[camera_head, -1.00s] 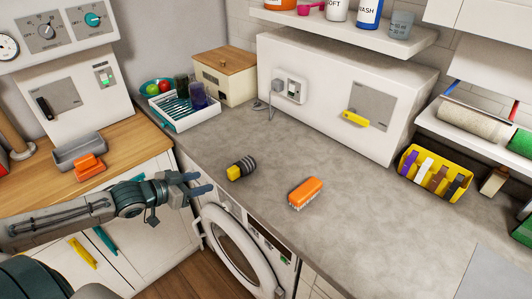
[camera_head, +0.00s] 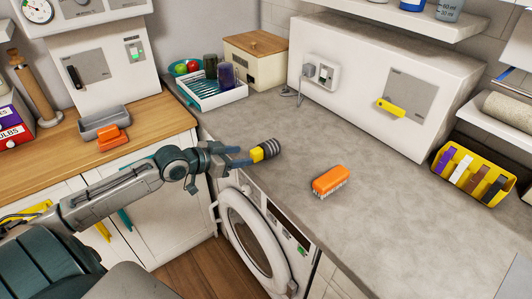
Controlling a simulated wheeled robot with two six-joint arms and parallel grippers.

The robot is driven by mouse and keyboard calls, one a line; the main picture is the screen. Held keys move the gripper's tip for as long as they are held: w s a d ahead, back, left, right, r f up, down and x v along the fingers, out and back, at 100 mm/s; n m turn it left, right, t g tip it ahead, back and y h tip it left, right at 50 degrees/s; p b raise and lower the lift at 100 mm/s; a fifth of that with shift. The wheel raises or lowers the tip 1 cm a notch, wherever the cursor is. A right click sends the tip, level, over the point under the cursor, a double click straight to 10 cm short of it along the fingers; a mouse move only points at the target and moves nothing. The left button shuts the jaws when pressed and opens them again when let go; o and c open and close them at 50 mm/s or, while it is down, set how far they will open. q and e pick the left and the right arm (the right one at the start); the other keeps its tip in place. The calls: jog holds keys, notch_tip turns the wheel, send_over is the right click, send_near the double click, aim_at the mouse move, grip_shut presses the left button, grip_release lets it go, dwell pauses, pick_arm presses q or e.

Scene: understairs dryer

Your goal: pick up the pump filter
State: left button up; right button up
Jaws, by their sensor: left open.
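The pump filter, a small cylinder with a yellow end and a dark ridged body (camera_head: 269,148), lies on its side on the grey countertop (camera_head: 345,225) near the front edge. My left gripper (camera_head: 246,157) is open, its blue-tipped fingers at the filter's yellow end. From this angle I cannot tell whether the fingers touch it or lie on both sides of it. My right gripper is out of view.
An orange brush (camera_head: 329,180) lies to the right of the filter. A white tray with cups (camera_head: 208,101) stands behind it. A washing machine (camera_head: 252,240) with a round door is below the counter edge. A yellow caddy (camera_head: 472,192) is at the right.

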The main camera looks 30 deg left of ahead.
aim_at(251, 155)
pick_arm(q)
jog(key=shift+w+d+f+p, duration=0.2)
jog(key=shift+w+d, duration=0.25)
jog(key=shift+w, duration=0.15)
jog(key=shift+w+d+f+p, duration=0.15)
jog(key=shift+w+d, duration=0.25)
jog(key=shift+w, duration=0.2)
jog(key=shift+x, duration=1.15)
jog(key=shift+f, duration=0.15)
jog(key=shift+c, duration=0.4)
jog(key=c, duration=0.8)
